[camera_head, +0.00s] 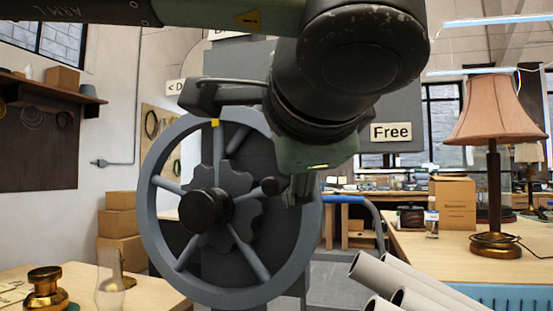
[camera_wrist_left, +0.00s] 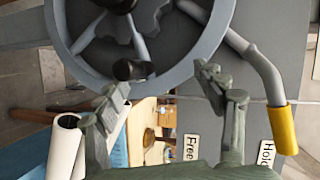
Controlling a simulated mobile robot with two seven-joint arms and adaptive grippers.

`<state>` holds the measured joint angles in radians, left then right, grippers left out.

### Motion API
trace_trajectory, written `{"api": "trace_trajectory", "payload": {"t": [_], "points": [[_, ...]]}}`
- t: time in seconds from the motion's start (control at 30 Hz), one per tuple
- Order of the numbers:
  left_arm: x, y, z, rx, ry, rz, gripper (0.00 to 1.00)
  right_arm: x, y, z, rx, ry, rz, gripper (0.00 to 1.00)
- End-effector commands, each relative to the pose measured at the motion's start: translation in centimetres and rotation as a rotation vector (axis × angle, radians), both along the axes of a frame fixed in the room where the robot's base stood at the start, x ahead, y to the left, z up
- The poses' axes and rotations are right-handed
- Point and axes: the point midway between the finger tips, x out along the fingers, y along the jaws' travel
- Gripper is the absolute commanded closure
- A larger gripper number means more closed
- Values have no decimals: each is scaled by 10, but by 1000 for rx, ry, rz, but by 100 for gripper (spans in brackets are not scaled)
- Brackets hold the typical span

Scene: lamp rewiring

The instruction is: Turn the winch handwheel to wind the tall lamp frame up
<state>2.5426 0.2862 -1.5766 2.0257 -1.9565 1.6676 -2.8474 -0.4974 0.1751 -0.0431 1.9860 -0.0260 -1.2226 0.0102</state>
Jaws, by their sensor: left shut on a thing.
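The grey handwheel (camera_head: 152,225) fills the left middle of the head view, with a black hub, several spokes and a yellow mark on its top rim. Its rim also shows in the left wrist view (camera_wrist_left: 70,48). A dark knob (camera_head: 270,187) sits inside the rim at the right. My left gripper (camera_head: 248,148) reaches over the wheel's upper right. Its two fingers (camera_wrist_left: 165,86) stand apart, shut on the wheel by the rim; my arm hides the exact contact. The tall lamp frame is not identifiable. My right gripper is not in view.
A grey board behind the wheel carries a "Free" sign (camera_head: 391,132); a yellow-ended lever (camera_wrist_left: 282,130) lies near the "Hold" sign (camera_wrist_left: 266,155). Pale tubes (camera_head: 385,275) stand lower right. A pink-shaded lamp (camera_head: 494,110) stands on the right table. A brass lamp base (camera_head: 45,288) stands lower left.

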Motion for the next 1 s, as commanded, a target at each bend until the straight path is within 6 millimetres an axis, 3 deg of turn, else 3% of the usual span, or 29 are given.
{"api": "trace_trajectory", "payload": {"t": [0.03,0.23,0.7,1.0], "points": [[-5,7,17,-11,-37,20,54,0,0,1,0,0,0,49],[-19,7,14,-11,-36,18,60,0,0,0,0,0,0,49],[-50,6,-1,-3,-26,14,60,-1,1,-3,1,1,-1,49],[-58,6,-4,-2,-23,15,60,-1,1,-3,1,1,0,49]]}}
